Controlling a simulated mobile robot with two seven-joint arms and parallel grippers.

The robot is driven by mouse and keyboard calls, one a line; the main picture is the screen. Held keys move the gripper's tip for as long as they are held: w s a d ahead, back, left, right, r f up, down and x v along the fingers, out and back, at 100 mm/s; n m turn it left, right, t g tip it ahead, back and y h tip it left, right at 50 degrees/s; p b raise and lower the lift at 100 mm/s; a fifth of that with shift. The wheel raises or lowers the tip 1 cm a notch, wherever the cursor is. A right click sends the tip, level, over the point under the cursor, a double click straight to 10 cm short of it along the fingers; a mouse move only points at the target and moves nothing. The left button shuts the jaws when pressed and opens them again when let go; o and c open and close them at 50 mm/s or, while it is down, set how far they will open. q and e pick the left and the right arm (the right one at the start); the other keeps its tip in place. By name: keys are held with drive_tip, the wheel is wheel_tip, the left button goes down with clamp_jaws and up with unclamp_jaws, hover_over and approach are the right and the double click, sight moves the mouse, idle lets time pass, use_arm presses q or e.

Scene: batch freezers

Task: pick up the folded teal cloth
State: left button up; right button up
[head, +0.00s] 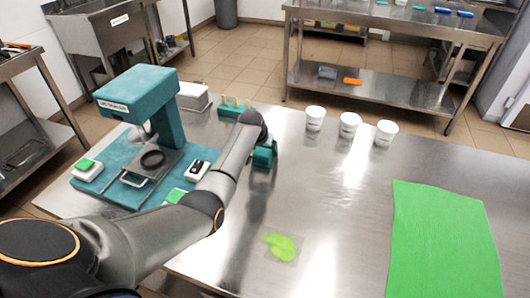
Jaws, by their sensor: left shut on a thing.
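My left arm reaches in from the lower left across the steel table. My left gripper (264,143) is at its far end, near the middle of the table, and is mostly hidden by my own wrist. It is shut on the folded teal cloth (263,158), of which a small dark teal part shows below the wrist. I cannot tell whether the cloth touches the table. My right gripper is not in view.
A teal machine (147,105) stands on the left of the steel table (330,205). A teal rack (232,111) and three white cups (349,125) stand toward the back. A green mat (440,240) lies right; a green smear (280,246) lies in front. The table's middle is clear.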

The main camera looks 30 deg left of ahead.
use_arm(q)
drive_tip(key=shift+c, duration=1)
drive_tip(key=shift+r, duration=0.1)
drive_tip(key=shift+r, duration=0.15)
drive_tip(key=r, duration=0.4)
drive_tip(key=shift+s, duration=0.2)
drive_tip(key=v, duration=0.2)
drive_tip(key=p+v, duration=0.1)
drive_tip(key=v, duration=0.1)
drive_tip(key=s+p+v, duration=0.1)
drive_tip(key=v, duration=0.1)
drive_tip(key=shift+s+d+f, duration=0.15)
drive_tip(key=shift+d, duration=0.05)
drive_tip(key=s+d+r, duration=0.2)
drive_tip(key=s+r, duration=0.2)
drive_tip(key=s, duration=0.5)
drive_tip(key=shift+d+r, duration=0.1)
